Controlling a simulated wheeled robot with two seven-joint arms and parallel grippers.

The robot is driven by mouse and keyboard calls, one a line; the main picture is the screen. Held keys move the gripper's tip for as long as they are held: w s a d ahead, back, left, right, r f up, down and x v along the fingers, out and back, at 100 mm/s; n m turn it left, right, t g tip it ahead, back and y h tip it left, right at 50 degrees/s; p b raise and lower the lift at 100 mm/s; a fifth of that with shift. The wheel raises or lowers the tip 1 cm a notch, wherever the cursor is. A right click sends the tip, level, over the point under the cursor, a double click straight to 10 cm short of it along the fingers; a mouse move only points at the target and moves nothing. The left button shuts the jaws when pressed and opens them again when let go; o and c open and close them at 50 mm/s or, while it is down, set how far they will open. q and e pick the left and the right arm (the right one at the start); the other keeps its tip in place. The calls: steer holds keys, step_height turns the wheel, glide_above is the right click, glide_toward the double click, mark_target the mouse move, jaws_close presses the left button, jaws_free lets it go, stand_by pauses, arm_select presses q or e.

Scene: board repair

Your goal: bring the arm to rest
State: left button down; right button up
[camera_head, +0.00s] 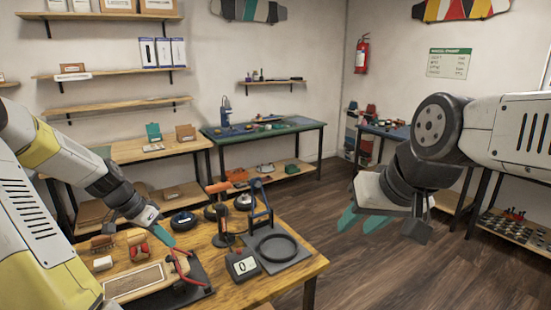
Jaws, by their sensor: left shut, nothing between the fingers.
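My left arm comes in from the left. Its gripper (168,240) is shut and empty, with its teal fingertips above the wooden workbench (296,268), close to a red curved part (182,264) by the board. I cannot tell whether the tips touch anything. My right arm comes in from the right and is folded. Its gripper (361,222) hangs over the open floor, right of the workbench. Its two teal fingers stand apart, with nothing seen between them.
A wooden board (138,281) lies at the bench's front left. A black ring (277,247) on a grey plate, a box reading 0 (242,265) and upright tools (224,220) stand around it. A green-topped table (262,132) is behind. The wooden floor (335,258) is clear.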

arm_select(q)
steer(key=s+d+r+n+t+y, duration=0.2)
steer(key=s+d+r+n, duration=0.3)
steer(key=s+d+r, duration=1.2)
step_height(320, 180, up, 2)
steer(key=shift+s+d+r+t, duration=0.25)
steer(key=shift+s+d+t, duration=0.1)
steer(key=shift+s+t, duration=0.35)
steer(key=shift+a, duration=0.1)
